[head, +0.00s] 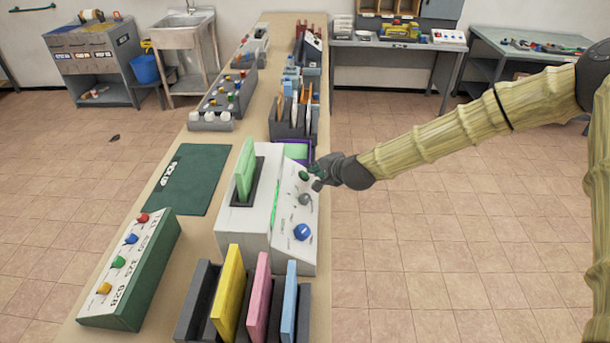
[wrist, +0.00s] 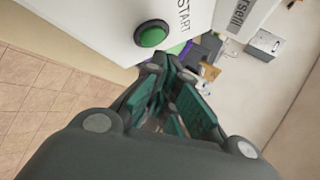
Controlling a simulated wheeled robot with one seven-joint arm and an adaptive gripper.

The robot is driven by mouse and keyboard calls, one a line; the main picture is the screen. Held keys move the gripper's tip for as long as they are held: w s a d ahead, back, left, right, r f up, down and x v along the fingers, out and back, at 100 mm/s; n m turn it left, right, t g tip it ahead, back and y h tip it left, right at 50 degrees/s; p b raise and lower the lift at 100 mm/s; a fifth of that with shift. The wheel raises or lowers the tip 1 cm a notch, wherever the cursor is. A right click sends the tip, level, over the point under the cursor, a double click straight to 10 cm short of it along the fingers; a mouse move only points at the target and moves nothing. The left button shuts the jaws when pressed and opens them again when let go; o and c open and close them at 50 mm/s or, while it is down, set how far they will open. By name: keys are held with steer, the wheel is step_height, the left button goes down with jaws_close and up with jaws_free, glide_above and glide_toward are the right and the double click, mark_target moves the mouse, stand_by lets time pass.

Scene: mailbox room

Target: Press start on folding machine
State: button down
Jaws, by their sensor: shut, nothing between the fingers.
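The folding machine (head: 262,225) is a white box on the long table, with a green panel standing in its top slot. Its sloped right face carries a green button (head: 303,176), a grey knob (head: 305,199) and a blue knob (head: 302,232). In the wrist view the green button (wrist: 152,34) sits in a dark ring beside the word START. My gripper (head: 318,178) is shut and empty, right beside the green button. In the wrist view my fingers (wrist: 165,65) lie just below and right of the button; I cannot tell whether they touch it.
A rack with yellow, pink and blue panels (head: 262,298) stands in front of the machine. A green box with coloured knobs (head: 130,268) and a dark green mat (head: 190,180) lie to its left. The tiled floor (head: 420,230) to the right is clear.

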steer(key=shift+d+r+p, duration=0.45)
steer(key=shift+d+r, duration=0.25)
steer(key=shift+r, duration=0.3)
steer(key=shift+d+r+p, duration=0.45)
steer(key=shift+d+r, duration=0.25)
steer(key=shift+r, duration=0.3)
